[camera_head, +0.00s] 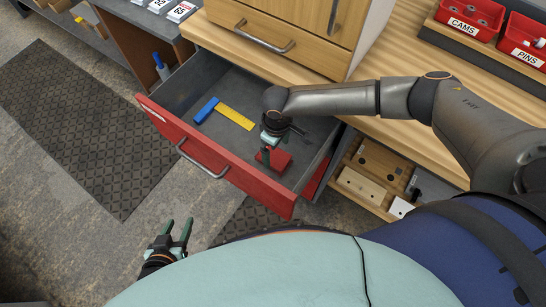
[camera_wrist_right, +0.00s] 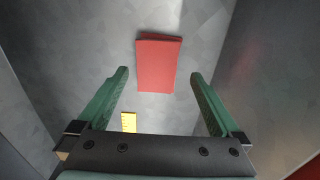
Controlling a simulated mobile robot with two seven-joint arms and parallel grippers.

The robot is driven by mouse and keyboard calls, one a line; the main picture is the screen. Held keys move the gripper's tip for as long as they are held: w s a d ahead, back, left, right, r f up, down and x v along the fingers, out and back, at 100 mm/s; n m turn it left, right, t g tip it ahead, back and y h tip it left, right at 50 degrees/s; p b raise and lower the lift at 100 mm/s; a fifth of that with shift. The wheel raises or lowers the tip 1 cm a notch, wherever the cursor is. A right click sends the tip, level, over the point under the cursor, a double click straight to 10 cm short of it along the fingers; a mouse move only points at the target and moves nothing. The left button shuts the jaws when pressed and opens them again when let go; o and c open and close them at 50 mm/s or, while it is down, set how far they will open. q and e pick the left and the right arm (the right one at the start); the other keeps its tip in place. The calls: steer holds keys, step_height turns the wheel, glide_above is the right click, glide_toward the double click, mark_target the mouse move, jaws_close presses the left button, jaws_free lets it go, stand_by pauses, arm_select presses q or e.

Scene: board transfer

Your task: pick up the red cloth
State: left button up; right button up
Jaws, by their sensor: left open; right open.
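The red cloth (camera_head: 281,161) lies folded on the floor of the open red-fronted drawer (camera_head: 222,158), towards its right end. My right gripper (camera_head: 266,160) is inside the drawer, above the cloth and partly covering it in the head view. In the right wrist view the cloth (camera_wrist_right: 157,64) lies beyond the open green fingers (camera_wrist_right: 160,80), roughly centred between them, and the jaws are empty. My left gripper (camera_head: 175,236) is open and empty, outside the drawer over the floor.
A yellow ruler (camera_head: 235,117) and a blue object (camera_head: 206,110) lie in the drawer left of the cloth. The drawer walls surround my right gripper closely. Red bins (camera_head: 470,18) stand on the wooden worktop. A compartment with wooden blocks (camera_head: 368,186) is right of the drawer.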

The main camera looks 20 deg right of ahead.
mark_target(275, 158)
steer(key=shift+w+a+f+b, duration=0.15)
steer(key=shift+f+b, duration=0.1)
steer(key=shift+f, duration=1.1)
steer(key=shift+w+d+f+b, duration=0.1)
steer(key=shift+w+f+b, duration=0.1)
steer(key=shift+f, duration=1.15)
steer(key=shift+c, duration=0.2)
steer(key=c, duration=1.1)
steer(key=shift+r, duration=0.1)
step_height(275, 158, up, 10)
steer(key=shift+p, duration=0.85)
